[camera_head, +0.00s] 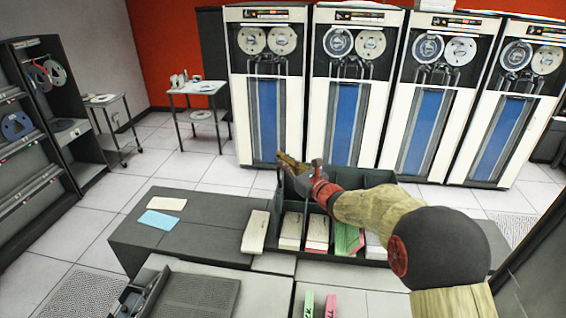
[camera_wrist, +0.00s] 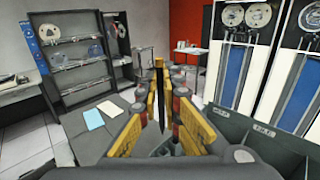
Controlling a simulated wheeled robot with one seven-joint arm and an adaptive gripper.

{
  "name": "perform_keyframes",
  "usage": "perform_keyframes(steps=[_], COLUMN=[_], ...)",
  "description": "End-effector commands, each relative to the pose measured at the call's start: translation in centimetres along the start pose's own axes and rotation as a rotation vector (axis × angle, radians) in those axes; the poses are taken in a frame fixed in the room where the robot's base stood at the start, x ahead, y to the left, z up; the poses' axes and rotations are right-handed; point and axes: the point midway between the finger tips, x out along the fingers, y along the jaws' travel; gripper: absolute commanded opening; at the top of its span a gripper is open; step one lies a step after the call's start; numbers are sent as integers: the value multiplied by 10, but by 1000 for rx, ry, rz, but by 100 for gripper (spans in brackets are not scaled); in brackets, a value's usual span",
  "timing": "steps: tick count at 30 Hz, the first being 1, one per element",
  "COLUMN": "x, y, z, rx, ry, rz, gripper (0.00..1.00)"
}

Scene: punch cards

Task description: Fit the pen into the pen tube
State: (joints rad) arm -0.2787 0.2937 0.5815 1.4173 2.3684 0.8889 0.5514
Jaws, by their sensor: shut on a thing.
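My gripper (camera_head: 290,163) is above the black compartment box in the head view, its fingers reaching to the left. In the wrist view the yellow fingers of my gripper (camera_wrist: 159,105) are closed in around a thin dark upright pen (camera_wrist: 159,92), which stands between the fingertips. I cannot pick out the pen tube in either view.
The box (camera_head: 373,178) holds stacks of cards. A dark counter (camera_head: 190,218) left of it carries a cream card (camera_head: 167,204) and a blue card (camera_head: 162,220), with bare room around them. Tall tape cabinets (camera_head: 267,85) stand behind. A small white table (camera_head: 198,88) stands back left.

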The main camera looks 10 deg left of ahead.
Motion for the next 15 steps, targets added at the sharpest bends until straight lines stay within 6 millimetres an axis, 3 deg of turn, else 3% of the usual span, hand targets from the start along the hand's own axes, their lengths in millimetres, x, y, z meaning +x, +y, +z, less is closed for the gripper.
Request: perform_keyframes(steps=[15], x=[-1], y=[-1], z=[-24], rx=[1], ry=[1], rz=[17], gripper=[0])
